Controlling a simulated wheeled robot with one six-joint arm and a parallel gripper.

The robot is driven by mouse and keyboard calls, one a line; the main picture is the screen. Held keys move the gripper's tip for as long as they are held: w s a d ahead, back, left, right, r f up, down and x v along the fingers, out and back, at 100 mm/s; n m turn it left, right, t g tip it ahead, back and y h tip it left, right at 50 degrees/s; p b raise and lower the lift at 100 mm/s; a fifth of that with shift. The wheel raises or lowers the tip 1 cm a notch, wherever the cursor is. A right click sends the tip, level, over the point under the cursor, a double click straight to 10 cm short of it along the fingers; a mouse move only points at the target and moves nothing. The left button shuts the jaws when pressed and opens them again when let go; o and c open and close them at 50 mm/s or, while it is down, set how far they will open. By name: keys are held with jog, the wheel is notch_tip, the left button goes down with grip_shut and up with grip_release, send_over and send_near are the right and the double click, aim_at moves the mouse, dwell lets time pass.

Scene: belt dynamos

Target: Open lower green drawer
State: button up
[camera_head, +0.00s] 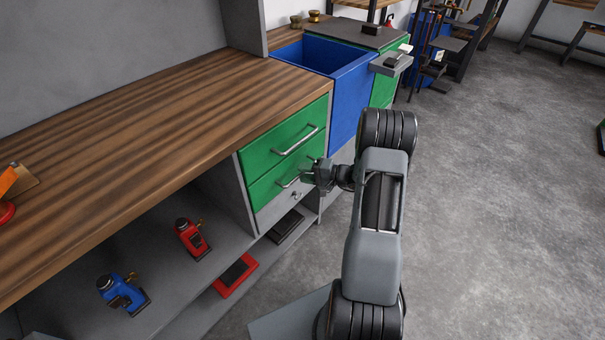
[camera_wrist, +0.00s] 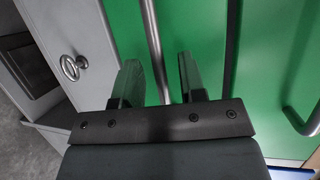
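The lower green drawer (camera_head: 264,190) is in the cabinet under the wooden worktop and looks shut. Its silver bar handle (camera_head: 287,183) is partly hidden by my gripper (camera_head: 311,174) in the head view. In the wrist view, that handle (camera_wrist: 152,40) runs between the two spread fingers of my gripper (camera_wrist: 160,78). The gripper is open, with one finger on each side of the bar. A gap shows between the bar and both fingers. The lower drawer's green front (camera_wrist: 205,35) fills the middle of the wrist view.
The upper green drawer (camera_head: 283,140) is shut above; its handle (camera_wrist: 300,122) shows at right in the wrist view. A grey drawer with a ring pull (camera_wrist: 72,66) is below. A blue bin (camera_head: 350,95) stands beyond the cabinet. The floor (camera_head: 490,200) at right is clear.

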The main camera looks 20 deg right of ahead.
jog(key=shift+w+a+f, duration=0.1)
jog(key=shift+w+a, duration=0.35)
grip_shut()
dwell(0.4)
